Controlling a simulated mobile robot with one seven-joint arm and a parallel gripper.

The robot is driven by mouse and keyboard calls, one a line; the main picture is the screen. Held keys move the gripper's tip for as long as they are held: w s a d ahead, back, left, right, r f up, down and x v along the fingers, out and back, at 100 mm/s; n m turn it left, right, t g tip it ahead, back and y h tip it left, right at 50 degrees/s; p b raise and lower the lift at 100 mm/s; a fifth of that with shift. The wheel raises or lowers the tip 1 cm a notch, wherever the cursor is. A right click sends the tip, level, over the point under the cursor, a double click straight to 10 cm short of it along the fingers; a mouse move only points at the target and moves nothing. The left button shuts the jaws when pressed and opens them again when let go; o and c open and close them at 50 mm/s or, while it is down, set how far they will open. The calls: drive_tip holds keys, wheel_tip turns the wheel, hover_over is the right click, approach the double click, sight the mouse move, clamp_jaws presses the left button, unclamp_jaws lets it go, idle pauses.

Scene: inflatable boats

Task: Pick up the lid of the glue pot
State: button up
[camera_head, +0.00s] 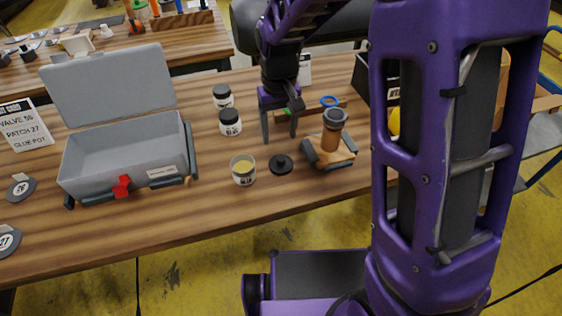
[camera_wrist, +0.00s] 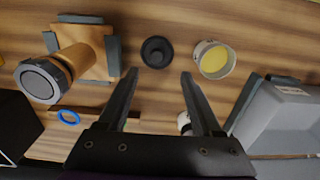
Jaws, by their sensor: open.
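The glue pot's lid (camera_head: 281,165) is a black disc with a raised knob. It lies flat on the wooden table, just right of the open glue pot (camera_head: 243,175), which shows yellow glue inside. In the wrist view, the lid (camera_wrist: 157,52) is ahead of the fingertips, near the line midway between them, and the pot (camera_wrist: 213,62) is to its right. My gripper (camera_head: 279,138) points down above the table, behind the lid in the head view. Its two fingers (camera_wrist: 159,73) are spread apart with nothing between them.
Two black-lidded white jars (camera_head: 230,122) stand behind the pot. A wooden block with a dark-capped cylinder (camera_head: 333,130) stands right of the lid. An open grey case (camera_head: 125,155) is at left. A blue ring (camera_head: 329,101) lies behind. Table in front of the lid is clear.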

sight(281, 158)
drive_tip(key=f, duration=0.5)
drive_tip(key=f+b, duration=0.1)
drive_tip(key=f, duration=0.2)
drive_tip(key=shift+w+d+f, duration=0.2)
drive_tip(key=shift+d+f, duration=0.05)
drive_tip(key=shift+f, duration=0.05)
clamp_jaws()
